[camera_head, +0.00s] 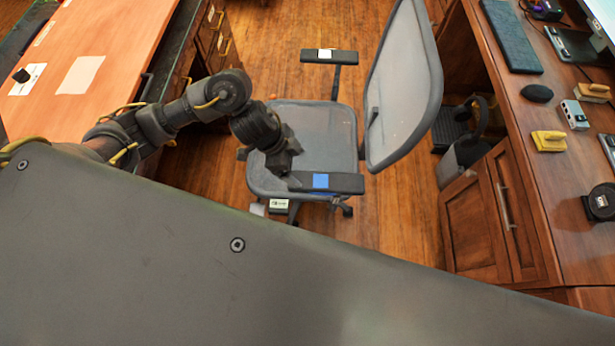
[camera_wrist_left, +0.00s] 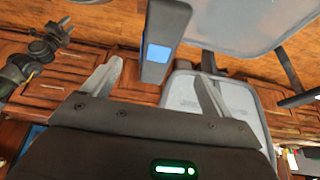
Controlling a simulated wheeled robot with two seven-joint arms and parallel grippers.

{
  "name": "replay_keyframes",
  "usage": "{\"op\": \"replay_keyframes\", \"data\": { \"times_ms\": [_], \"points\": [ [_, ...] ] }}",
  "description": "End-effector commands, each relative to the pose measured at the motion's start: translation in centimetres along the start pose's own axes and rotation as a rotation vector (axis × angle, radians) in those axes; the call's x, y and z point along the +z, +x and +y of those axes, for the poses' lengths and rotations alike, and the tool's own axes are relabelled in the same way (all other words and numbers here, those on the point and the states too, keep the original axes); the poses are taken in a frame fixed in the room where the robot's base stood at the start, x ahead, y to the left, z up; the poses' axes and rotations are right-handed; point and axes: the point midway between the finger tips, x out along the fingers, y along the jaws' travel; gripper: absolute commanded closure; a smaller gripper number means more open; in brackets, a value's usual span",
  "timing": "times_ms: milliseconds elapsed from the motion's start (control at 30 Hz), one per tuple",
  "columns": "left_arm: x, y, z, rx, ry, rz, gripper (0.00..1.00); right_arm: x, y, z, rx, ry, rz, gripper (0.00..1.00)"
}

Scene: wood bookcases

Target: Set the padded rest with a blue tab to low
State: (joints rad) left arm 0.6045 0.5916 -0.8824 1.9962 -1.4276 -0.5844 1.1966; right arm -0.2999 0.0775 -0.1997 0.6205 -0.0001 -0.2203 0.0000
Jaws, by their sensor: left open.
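The padded rest with a blue tab (camera_head: 340,184) is the near armrest of a grey office chair (camera_head: 320,135). Its blue tab (camera_head: 320,180) faces up. My left gripper (camera_head: 285,172) is at the left end of this rest. In the left wrist view the left gripper (camera_wrist_left: 158,72) is open, and the end of the dark rest (camera_wrist_left: 170,22) shows between its fingers; I cannot tell whether they touch it. The rest's post is mostly hidden in the head view. A dark arm, seemingly my right one, shows small at the left wrist view's edge; its jaws are unclear.
The chair's other armrest (camera_head: 328,56) has a white tab. The tilted backrest (camera_head: 404,85) stands on the right. A wooden desk (camera_head: 550,190) with several items lies right, an orange-topped desk (camera_head: 110,40) left.

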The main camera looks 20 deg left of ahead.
Motion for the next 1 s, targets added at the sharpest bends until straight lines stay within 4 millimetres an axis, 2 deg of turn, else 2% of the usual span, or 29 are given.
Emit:
{"op": "replay_keyframes", "data": {
  "times_ms": [100,267,367,600,800,1000],
  "points": [
    [0.9,-0.4,-0.3,0.011,-0.002,-0.035,0.15,0.0,0.0,0.1,0.001,-0.001,-0.001,0.64],
    [1.0,0.0,-0.2,0.014,-0.004,-0.037,0.15,0.1,0.2,0.3,0.003,-0.002,-0.001,0.64],
    [1.0,1.1,-0.1,0.016,-0.005,-0.034,0.15,0.2,0.7,0.4,0.004,-0.002,-0.001,0.64],
    [1.2,5.7,0.0,0.017,-0.006,-0.033,0.15,0.4,2.5,0.4,0.004,-0.003,-0.002,0.64],
    [1.3,8.8,-0.1,0.013,-0.005,-0.035,0.15,0.4,3.3,0.3,0.004,-0.003,-0.002,0.64],
    [1.3,10.3,-0.1,0.013,-0.003,-0.034,0.15,0.5,3.7,0.3,0.003,-0.002,-0.001,0.64]
  ]
}}
